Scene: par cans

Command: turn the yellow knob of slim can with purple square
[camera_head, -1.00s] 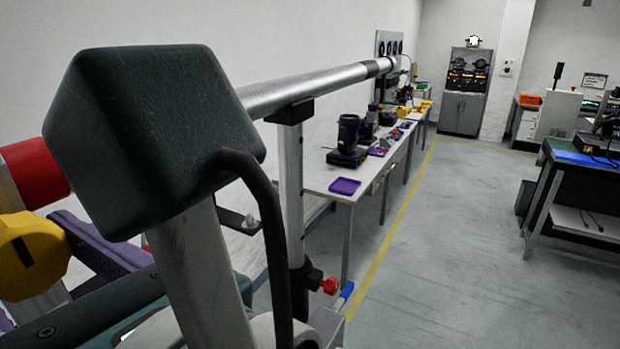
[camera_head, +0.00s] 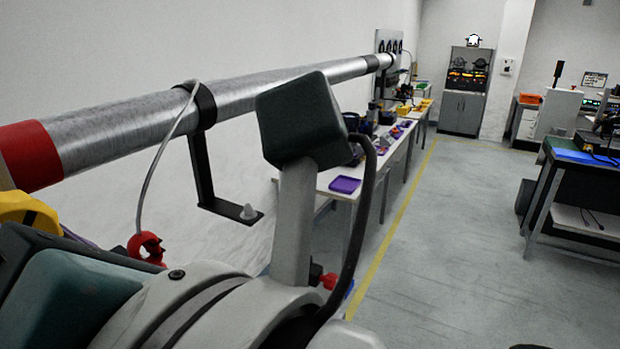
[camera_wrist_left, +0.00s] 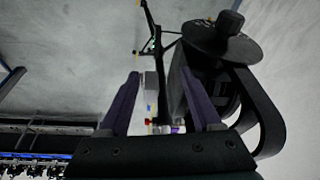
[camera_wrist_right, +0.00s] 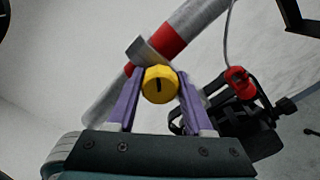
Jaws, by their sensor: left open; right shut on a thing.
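In the right wrist view, a round yellow knob (camera_wrist_right: 160,85) with a dark slot sits between the purple fingers of my right gripper (camera_wrist_right: 158,88), which is shut on it. The knob also shows at the left edge of the head view (camera_head: 25,212), partly cut off. My left gripper (camera_wrist_left: 155,82) is open in the left wrist view. A black can-like body with a round disc and knob (camera_wrist_left: 222,38) is close to its right finger. I see no purple square in any view, so I cannot tell which can the yellow knob belongs to.
A long metal bar (camera_head: 270,95) with a red band (camera_head: 30,155) crosses the head view. A black bracket (camera_head: 205,170) and a cable hang from it, with a red clip (camera_head: 147,248) below. A table with a purple tray (camera_head: 345,184) stands behind.

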